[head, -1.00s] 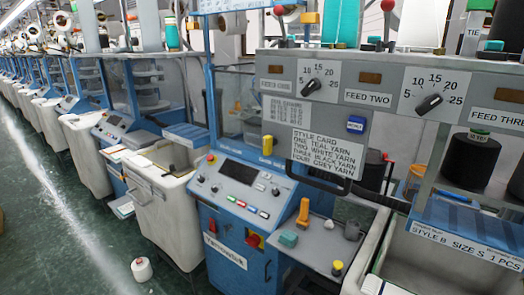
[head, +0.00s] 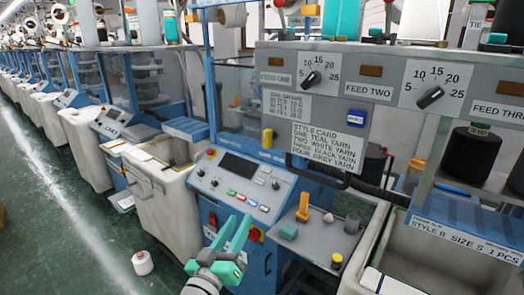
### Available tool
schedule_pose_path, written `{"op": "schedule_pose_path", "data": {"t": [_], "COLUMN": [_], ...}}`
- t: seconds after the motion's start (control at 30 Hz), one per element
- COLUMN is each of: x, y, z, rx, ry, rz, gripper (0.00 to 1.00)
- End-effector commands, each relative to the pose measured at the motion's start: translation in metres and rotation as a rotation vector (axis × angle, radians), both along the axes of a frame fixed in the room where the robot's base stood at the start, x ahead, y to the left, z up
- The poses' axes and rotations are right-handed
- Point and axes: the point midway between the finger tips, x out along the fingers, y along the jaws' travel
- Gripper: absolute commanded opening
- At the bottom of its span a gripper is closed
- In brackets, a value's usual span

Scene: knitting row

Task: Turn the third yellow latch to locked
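My gripper (head: 239,220) has teal fingers and rises from the bottom of the head view, in front of the blue machine's control panel (head: 237,187). Its fingers are apart with nothing between them. A small yellow upright piece (head: 267,139) stands at the panel's back edge, and an orange-yellow one (head: 310,16) sits on top of the grey upper panel (head: 386,75). An orange lever-like piece (head: 303,207) stands on the grey side tray (head: 318,236). I cannot tell which piece is the third latch, or any latch's setting.
A style card (head: 327,146) hangs below the dials. A white yarn cone (head: 142,263) stands on the floor; the aisle at left is mostly clear.

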Motion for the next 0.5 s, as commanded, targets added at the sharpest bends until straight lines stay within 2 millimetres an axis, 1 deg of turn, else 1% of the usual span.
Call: {"op": "schedule_pose_path", "data": {"t": [0.03,0.2,0.4,0.5], "x": [0.003,0.002,-0.012,-0.021], "y": [0.004,0.007,0.007,0.005], "z": [0.024,0.087,0.155,0.180], "rx": [0.025,0.115,0.254,0.323], "ry": [-0.021,-0.056,-0.081,-0.084], "rz": [-0.020,-0.103,-0.192,-0.225], "gripper": [0.31,0.31,0.31,0.31]}}
